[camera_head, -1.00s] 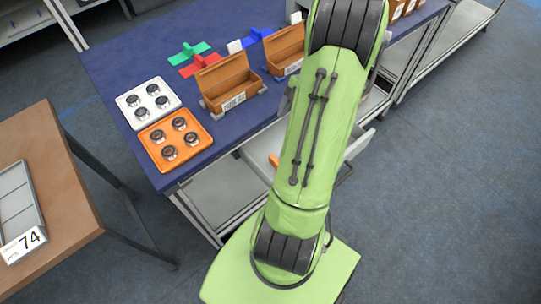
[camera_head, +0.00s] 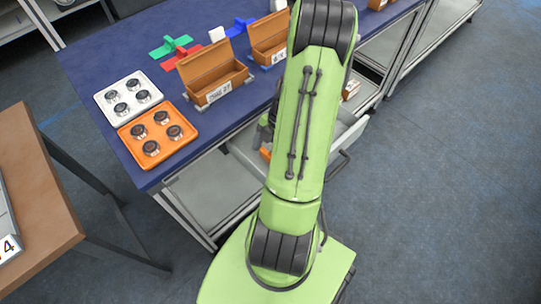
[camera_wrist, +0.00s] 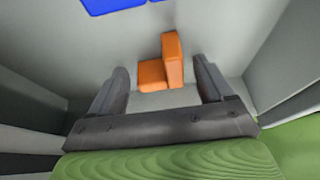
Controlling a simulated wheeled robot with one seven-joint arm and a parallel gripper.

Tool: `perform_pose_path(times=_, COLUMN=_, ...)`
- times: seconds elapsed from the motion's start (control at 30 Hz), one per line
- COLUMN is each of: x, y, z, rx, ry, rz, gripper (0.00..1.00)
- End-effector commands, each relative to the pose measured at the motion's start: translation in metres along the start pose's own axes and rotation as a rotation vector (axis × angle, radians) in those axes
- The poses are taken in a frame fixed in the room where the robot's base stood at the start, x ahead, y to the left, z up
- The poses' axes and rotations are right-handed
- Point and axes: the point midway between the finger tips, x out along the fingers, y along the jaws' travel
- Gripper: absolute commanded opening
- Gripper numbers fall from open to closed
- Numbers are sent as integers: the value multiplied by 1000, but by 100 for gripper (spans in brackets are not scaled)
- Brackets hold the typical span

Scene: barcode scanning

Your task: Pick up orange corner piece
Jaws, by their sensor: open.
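The orange corner piece (camera_wrist: 171,62) shows in the wrist view on the light grey floor of a drawer, with one arm standing up and one lying to the left. My gripper (camera_wrist: 160,75) is open, its two dark fingers to the left and right of the piece's near side. The piece appears just beyond the fingertips, and I cannot tell whether it touches them. In the head view a bit of orange (camera_head: 265,154) shows in the open drawer (camera_head: 346,137) under the table, mostly hidden by my arm.
Blue pieces (camera_wrist: 113,4) lie farther in the drawer, whose grey walls rise on both sides. The blue table (camera_head: 85,62) above carries a white tray (camera_head: 128,96), an orange tray (camera_head: 158,134), brown boxes (camera_head: 213,77) and coloured crosses (camera_head: 172,46). A brown table (camera_head: 40,180) stands at left.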

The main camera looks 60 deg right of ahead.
Motion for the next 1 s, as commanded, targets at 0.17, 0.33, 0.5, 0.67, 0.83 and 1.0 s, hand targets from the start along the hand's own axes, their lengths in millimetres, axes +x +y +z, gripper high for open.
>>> perform_pose_path(times=0.17, x=0, y=0, z=0, rx=0, ry=1, rz=-1, gripper=66)
perform_pose_path(times=0.33, x=-1, y=0, z=0, rx=0, ry=1, rz=-1, gripper=40)
perform_pose_path(times=0.5, x=-1, y=0, z=0, rx=1, ry=2, rz=-1, gripper=24)
perform_pose_path(times=0.67, x=-1, y=0, z=-1, rx=1, ry=2, rz=-1, gripper=24)
perform_pose_path(times=0.83, x=-26, y=0, z=-10, rx=-1, ry=-2, rz=2, gripper=24)
perform_pose_path(times=1.0, x=-69, y=0, z=-28, rx=0, ry=-3, rz=2, gripper=23)
